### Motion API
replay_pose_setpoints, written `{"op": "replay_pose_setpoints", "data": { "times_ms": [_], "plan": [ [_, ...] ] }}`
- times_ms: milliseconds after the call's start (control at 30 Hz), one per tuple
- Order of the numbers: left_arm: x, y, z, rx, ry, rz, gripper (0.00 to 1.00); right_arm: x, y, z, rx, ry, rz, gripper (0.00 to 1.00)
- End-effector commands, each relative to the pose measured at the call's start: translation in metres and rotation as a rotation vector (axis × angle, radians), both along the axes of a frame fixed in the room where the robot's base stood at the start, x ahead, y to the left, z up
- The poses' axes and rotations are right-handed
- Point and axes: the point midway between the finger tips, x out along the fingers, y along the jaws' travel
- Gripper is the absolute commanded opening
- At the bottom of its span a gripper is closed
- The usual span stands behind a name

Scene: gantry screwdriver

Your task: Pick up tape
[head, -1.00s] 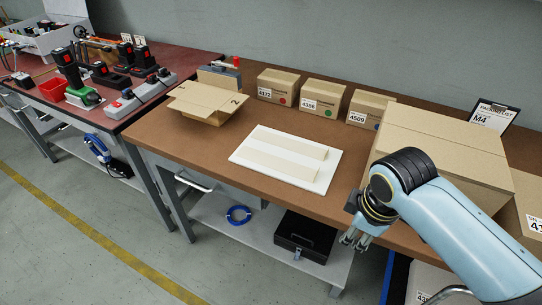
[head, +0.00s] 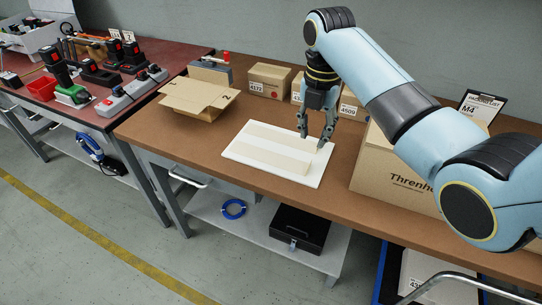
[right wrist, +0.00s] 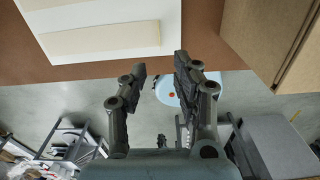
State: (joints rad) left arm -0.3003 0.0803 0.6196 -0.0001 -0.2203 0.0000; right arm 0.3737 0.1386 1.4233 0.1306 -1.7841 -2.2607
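The tape appears to be the flat beige strips on a white board (head: 237,153) on the brown bench. The front strip (head: 270,158) shows whole; the back strip (head: 270,134) is partly behind my right gripper. In the right wrist view the board (right wrist: 150,51) and one strip (right wrist: 100,38) lie beyond the fingers. My right gripper (head: 312,142) is over the right end of the board, fingers pointing down, apart and empty. The gap between its fingertips shows in the right wrist view (right wrist: 160,66). Whether the fingertips touch the board is unclear. My left gripper is out of view.
An open carton (head: 197,97) stands left of the board, with a grey object with a red part (head: 212,72) behind it. Small labelled boxes (head: 269,79) line the wall. A large carton (head: 385,173) stands right of the board. A clipboard (head: 482,108) stands behind it.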

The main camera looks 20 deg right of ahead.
Motion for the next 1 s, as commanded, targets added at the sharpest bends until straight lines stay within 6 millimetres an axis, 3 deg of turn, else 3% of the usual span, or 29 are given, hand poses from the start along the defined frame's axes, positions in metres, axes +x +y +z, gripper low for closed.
{"op": "replay_pose_setpoints", "data": {
  "times_ms": [800,1000],
  "plan": [
    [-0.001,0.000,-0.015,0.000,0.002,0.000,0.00,0.004,-0.001,-0.102,0.003,0.008,0.039,0.30],
    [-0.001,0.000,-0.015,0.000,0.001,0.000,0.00,0.004,-0.001,-0.105,0.003,0.005,0.039,0.30]
  ]
}}
